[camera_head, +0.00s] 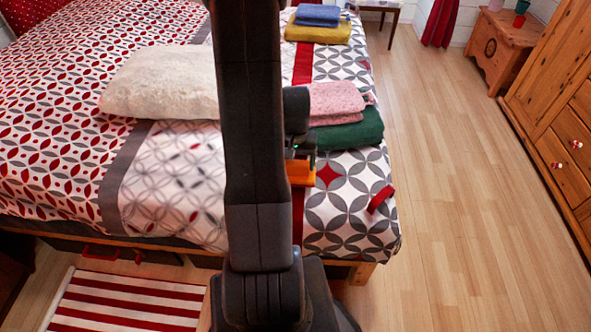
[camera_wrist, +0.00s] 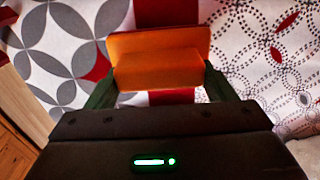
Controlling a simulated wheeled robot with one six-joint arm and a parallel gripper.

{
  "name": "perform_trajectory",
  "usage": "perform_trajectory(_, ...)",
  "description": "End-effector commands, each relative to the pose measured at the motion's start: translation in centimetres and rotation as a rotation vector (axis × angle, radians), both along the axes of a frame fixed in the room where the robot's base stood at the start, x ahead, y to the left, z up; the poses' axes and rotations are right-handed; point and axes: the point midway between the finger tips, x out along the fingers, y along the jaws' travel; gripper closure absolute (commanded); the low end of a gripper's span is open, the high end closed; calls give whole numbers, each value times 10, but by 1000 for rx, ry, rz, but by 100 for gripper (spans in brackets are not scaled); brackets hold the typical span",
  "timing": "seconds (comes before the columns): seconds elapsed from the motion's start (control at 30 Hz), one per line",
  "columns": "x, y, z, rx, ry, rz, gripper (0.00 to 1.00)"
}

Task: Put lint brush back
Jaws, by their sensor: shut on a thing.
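My gripper (camera_wrist: 158,80) is shut on an orange, flat-faced thing with an angled edge, which I take to be the lint brush (camera_wrist: 160,45). The dark green fingers press on its two sides. In the head view my gripper (camera_head: 303,155) is largely hidden behind my arm, and part of the orange lint brush (camera_head: 301,173) shows below it. It is over the patterned bed (camera_head: 335,215), in front of the folded towels. I cannot tell whether it touches the cover.
A pink towel (camera_head: 335,98) lies on a green towel (camera_head: 352,134) close by. A cream pillow (camera_head: 165,82) is to the left. The wooden floor (camera_head: 450,210) is clear up to the wooden dresser (camera_head: 560,150).

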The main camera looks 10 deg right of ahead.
Motion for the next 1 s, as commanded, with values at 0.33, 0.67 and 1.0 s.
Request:
perform_trajectory(0.33, 0, 0, -29, 0, -1, 0, 44)
perform_trajectory(0.67, 0, 0, -33, 0, 0, 0, 9)
perform_trajectory(1.0, 0, 0, -31, 0, 0, 0, 1)
